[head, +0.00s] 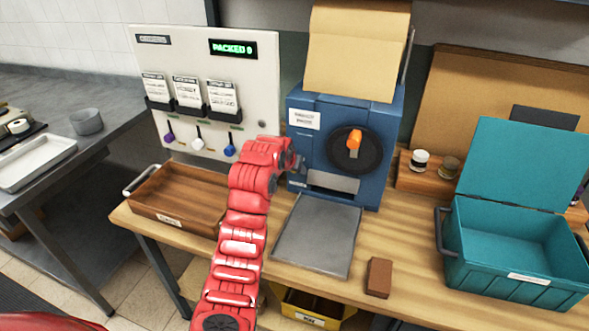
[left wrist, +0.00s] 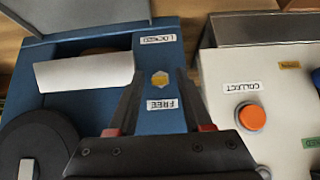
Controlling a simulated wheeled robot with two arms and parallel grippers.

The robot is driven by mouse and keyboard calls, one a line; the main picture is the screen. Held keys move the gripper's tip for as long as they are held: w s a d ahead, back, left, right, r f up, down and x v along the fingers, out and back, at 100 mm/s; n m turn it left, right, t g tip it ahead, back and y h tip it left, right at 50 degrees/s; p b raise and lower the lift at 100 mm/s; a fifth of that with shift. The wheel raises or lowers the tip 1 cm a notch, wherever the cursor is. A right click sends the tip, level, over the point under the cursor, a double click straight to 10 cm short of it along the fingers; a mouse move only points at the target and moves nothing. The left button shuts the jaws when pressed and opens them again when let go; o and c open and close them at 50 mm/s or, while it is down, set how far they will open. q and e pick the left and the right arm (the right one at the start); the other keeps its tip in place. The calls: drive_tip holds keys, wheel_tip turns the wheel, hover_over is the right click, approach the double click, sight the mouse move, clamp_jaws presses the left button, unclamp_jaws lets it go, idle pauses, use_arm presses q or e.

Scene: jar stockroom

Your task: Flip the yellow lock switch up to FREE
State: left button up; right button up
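The blue machine (head: 340,135) stands at the back of the wooden bench, with an orange knob on a black dial. My left gripper (head: 297,160) is at the left side of its front and hides the switch in the head view. In the left wrist view, which looks upside down, the yellow lock switch (left wrist: 159,79) sits between a LOCKED label (left wrist: 158,40) and a FREE label (left wrist: 161,104). My left gripper (left wrist: 160,72) is open there, one finger on each side of the switch. I cannot tell which way the switch points or whether a finger touches it. My right gripper is not in view.
A white panel (head: 185,55) reading PACKED 0 stands left of the machine; a COLLECT button (left wrist: 251,117) is nearby in the wrist view. A wooden tray (head: 150,192), grey plate (head: 315,235), brown block (head: 378,277) and open teal crate (head: 470,270) occupy the bench.

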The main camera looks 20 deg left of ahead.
use_arm(q)
drive_tip(key=shift+s+r, duration=0.4)
drive_tip(key=shift+r, duration=0.05)
drive_tip(key=p+v, duration=0.5)
drive_tip(key=v, duration=1.1)
drive_tip(key=shift+p, duration=0.3)
